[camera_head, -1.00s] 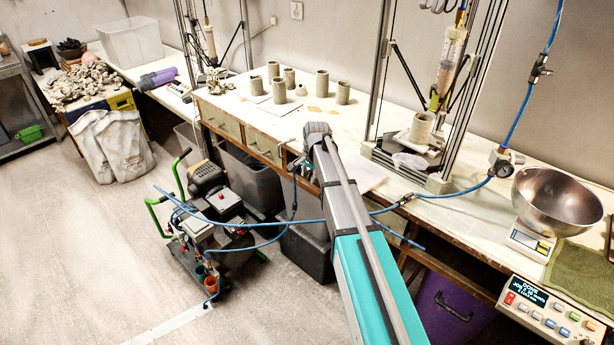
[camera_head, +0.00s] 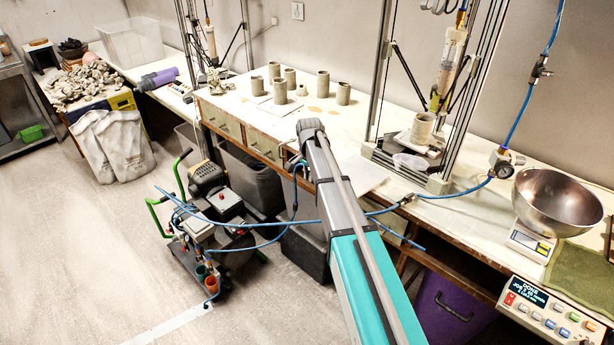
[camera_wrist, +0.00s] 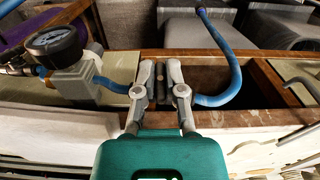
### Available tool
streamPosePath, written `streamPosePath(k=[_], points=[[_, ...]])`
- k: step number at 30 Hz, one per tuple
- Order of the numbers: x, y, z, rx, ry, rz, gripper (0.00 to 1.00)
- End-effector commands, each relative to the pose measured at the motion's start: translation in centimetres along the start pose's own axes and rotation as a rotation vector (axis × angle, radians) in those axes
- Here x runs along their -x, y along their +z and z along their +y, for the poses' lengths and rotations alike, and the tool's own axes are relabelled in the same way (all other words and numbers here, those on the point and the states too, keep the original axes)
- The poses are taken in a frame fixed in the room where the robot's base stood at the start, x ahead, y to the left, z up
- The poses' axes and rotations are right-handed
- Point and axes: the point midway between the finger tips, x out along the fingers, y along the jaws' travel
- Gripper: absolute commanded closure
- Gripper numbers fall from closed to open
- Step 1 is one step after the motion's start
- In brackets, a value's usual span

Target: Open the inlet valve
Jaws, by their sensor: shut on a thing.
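In the wrist view my gripper (camera_wrist: 165,72) is shut on a small dark grey part in a blue air line, apparently the inlet valve (camera_wrist: 160,96). The fingers cover much of it, and I cannot tell how its handle is turned. A blue hose (camera_wrist: 228,62) leaves on the right and curls up; another short blue piece runs left to a pale regulator block (camera_wrist: 75,80) with a round gauge (camera_wrist: 55,42). In the head view my arm hides the gripper and the part it holds; the blue hose (camera_head: 296,195) shows beside the arm's end.
A steel bowl (camera_head: 557,200) on a scale and a control box (camera_head: 553,312) are at the right. A printer frame (camera_head: 376,75) and several clay cylinders (camera_head: 322,84) stand on the bench. A wheeled cart (camera_head: 215,225) stands on the floor, with clear floor at left.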

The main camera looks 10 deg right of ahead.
Motion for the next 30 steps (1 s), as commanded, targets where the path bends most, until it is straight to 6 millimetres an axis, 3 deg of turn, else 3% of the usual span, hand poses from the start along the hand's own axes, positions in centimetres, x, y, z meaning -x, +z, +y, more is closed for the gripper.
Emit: streamPosePath(k=[16,30], points=[[-0.27,-0.23,-0.17,0.097,0.386,0.004,1.00],[0.01,-0.22,0.05,0.120,0.477,0.005,1.00]])
